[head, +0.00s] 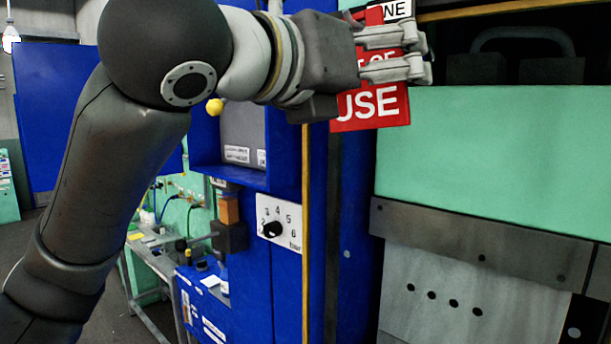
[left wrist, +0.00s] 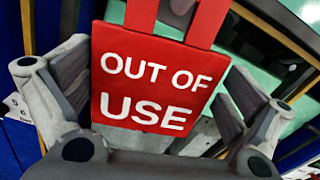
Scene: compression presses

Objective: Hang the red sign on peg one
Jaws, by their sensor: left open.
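The red sign (head: 372,108), lettered OUT OF USE in white, is upright in front of the blue press frame. It also shows in the left wrist view (left wrist: 155,80), with two red straps running up out of the picture. My left gripper (head: 418,55) is open, its fingers in front of the sign's upper part in the head view. In the left wrist view the fingers stand apart on either side of the sign. A white label (head: 398,10) ending in "NE" shows above the gripper. I cannot make out the peg clearly, nor how the straps rest on it.
A green press panel (head: 490,150) fills the right side, above a grey metal plate (head: 470,300). A workbench (head: 155,250) stands at the back left.

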